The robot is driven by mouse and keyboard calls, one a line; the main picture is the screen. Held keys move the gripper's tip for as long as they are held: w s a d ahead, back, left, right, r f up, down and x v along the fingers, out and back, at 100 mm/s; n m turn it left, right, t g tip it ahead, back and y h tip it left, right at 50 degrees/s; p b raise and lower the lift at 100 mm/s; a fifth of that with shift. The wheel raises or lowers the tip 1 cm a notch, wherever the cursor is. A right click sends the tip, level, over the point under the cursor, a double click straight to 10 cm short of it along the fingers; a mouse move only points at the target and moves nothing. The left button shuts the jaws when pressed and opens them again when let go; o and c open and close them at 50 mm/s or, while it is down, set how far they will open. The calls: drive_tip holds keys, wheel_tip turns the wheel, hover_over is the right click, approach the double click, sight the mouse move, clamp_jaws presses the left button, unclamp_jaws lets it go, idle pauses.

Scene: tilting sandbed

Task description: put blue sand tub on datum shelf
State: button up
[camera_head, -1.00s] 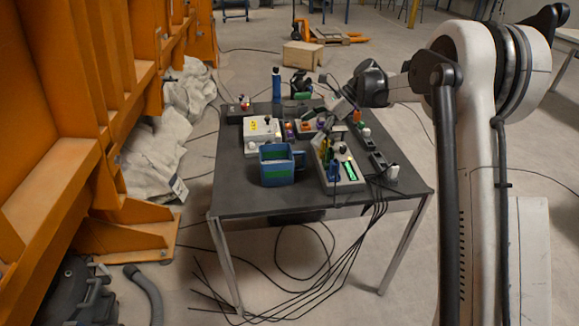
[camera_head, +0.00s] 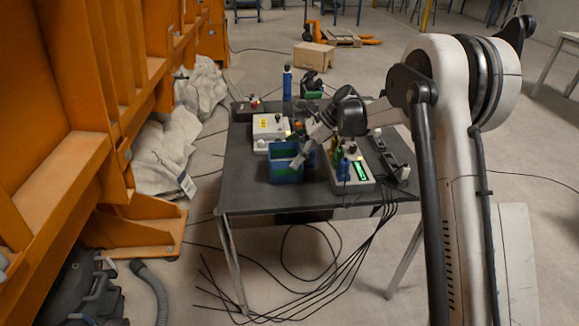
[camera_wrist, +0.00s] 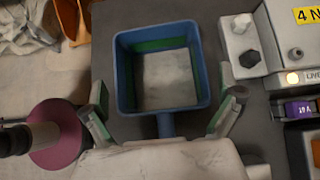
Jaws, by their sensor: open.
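The blue sand tub (camera_head: 286,176), a square open tub with a green band, stands on the dark table. In the wrist view the tub (camera_wrist: 204,70) is seen from above, with a pale grey surface inside and its handle (camera_wrist: 166,124) pointing toward my gripper. My gripper (camera_wrist: 163,104) is open, one finger on each side of the handle near the tub's lower edge. I see no clear contact. In the head view my gripper (camera_head: 299,158) is at the tub's right side, partly covering it. I cannot pick out the datum shelf.
A white control box (camera_head: 269,127) stands behind the tub and a grey panel with knobs (camera_head: 352,176) to its right. A blue bottle (camera_head: 287,83) stands at the table's back. The table front (camera_head: 262,200) is clear. An orange frame (camera_head: 60,150) rises at left.

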drive_tip(key=shift+a+f, duration=0.4)
drive_tip(key=shift+f, duration=0.05)
drive_tip(key=shift+c, duration=0.4)
drive_tip(key=shift+r, duration=0.1)
drive_tip(key=c, duration=1.3)
